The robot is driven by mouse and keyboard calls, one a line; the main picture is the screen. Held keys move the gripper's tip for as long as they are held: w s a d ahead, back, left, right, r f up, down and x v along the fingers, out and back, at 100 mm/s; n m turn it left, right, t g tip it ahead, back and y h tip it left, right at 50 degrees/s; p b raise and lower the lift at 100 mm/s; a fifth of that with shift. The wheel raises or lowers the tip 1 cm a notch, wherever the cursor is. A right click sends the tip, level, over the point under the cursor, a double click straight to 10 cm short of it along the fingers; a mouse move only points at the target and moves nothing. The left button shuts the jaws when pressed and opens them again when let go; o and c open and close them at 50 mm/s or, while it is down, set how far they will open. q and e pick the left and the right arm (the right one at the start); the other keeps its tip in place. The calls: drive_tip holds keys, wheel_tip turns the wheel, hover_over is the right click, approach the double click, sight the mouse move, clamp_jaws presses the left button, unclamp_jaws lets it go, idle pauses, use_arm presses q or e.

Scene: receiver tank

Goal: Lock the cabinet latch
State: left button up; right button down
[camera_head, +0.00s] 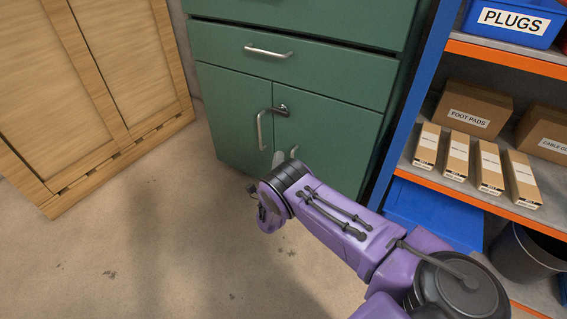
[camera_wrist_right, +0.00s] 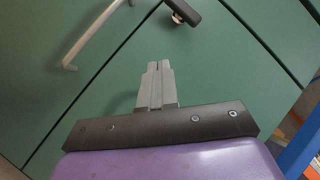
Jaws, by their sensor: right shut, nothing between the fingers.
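The green cabinet (camera_head: 327,133) stands at the back with its drawer and two lower doors shut. The latch (camera_head: 281,110) is a small dark lever on a metal boss near the top of the seam between the doors. It also shows at the top of the right wrist view (camera_wrist_right: 182,12), lying across or close to the seam; I cannot tell whether it is engaged. A metal door handle (camera_head: 260,130) is left of it. My right gripper (camera_head: 286,155) is in front of the doors, below the latch. In the right wrist view its fingers (camera_wrist_right: 157,78) are together and empty, apart from the latch. My left gripper is not in view.
A blue-framed shelf with orange edges (camera_head: 455,190) stands close on the right, holding boxes and a blue PLUGS bin (camera_head: 513,20). A blue crate (camera_head: 435,212) and a dark bin (camera_head: 525,255) are low down there. The floor between is clear.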

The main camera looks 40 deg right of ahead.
use_arm(q)
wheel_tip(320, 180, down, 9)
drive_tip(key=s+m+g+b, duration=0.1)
drive_tip(key=b, duration=0.5)
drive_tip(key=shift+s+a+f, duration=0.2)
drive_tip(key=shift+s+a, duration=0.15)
use_arm(e)
drive_tip(key=f+m+g+h, duration=0.1)
drive_tip(key=m+g+h, duration=0.1)
drive_tip(key=m, duration=0.3)
drive_tip(key=w+a+m+g+h, duration=0.1)
drive_tip(key=m+g+h, duration=0.1)
drive_tip(key=m, duration=0.4)
drive_tip(key=f+m+g+h, duration=0.1)
drive_tip(key=m+g+h, duration=0.2)
drive_tip(key=m+h, duration=0.1)
drive_tip(key=shift+w+a+f+m, duration=0.25)
drive_tip(key=shift+f+m, duration=0.1)
drive_tip(key=shift+m, duration=0.55)
